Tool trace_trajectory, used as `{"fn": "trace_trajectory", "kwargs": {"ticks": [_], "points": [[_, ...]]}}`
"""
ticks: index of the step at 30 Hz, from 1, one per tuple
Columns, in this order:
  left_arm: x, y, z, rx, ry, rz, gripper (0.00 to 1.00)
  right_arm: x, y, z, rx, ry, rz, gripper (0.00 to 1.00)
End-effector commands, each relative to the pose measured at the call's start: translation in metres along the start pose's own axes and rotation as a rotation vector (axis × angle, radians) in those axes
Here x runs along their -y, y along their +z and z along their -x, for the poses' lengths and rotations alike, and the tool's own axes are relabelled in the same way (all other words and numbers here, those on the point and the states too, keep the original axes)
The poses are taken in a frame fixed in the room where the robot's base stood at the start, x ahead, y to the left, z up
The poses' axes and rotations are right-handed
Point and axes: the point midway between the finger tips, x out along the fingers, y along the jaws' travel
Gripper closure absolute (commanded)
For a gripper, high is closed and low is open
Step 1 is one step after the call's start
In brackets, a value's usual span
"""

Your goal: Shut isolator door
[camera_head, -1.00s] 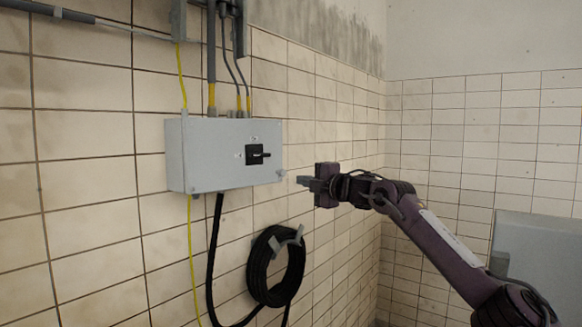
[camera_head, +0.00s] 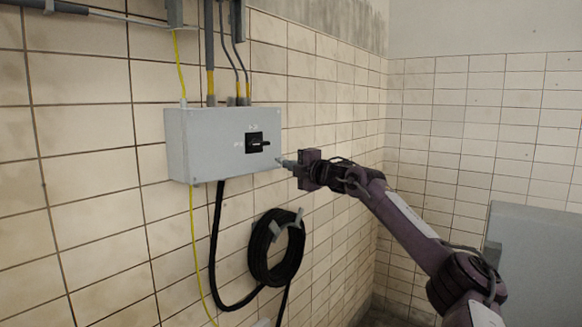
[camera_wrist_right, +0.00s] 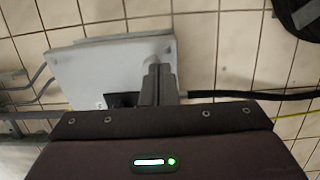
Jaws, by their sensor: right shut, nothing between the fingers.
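The isolator (camera_head: 222,146) is a grey box on the tiled wall, left of centre in the head view. Its door (camera_head: 225,160) carries a black rotary handle (camera_head: 257,143) and looks flush or nearly flush with the box; I cannot tell if a small gap is left. The door also shows in the right wrist view (camera_wrist_right: 90,72). My right gripper (camera_head: 284,162) is shut and empty, its tips at the door's right edge. In the right wrist view the shut fingers (camera_wrist_right: 158,72) overlap the door's edge; contact is unclear. My left gripper is out of view.
A coiled black hose (camera_head: 277,247) hangs on the wall below the isolator. Conduits (camera_head: 210,60) and a yellow-green cable (camera_head: 193,240) run above and below the box. A grey panel (camera_head: 535,250) stands at the lower right.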

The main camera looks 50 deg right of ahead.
Motion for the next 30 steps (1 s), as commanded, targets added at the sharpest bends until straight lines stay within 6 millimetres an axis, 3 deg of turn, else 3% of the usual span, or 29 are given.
{"fn": "trace_trajectory", "kwargs": {"ticks": [6,15,30], "points": [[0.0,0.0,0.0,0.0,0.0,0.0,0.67,-0.001,0.005,-0.028,0.0,0.003,-0.009,1.0],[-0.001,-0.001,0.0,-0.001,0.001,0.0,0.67,0.001,0.009,-0.055,-0.001,0.001,-0.007,1.0],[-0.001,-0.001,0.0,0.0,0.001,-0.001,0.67,-0.001,0.006,-0.061,-0.005,0.002,0.0,1.0]]}}
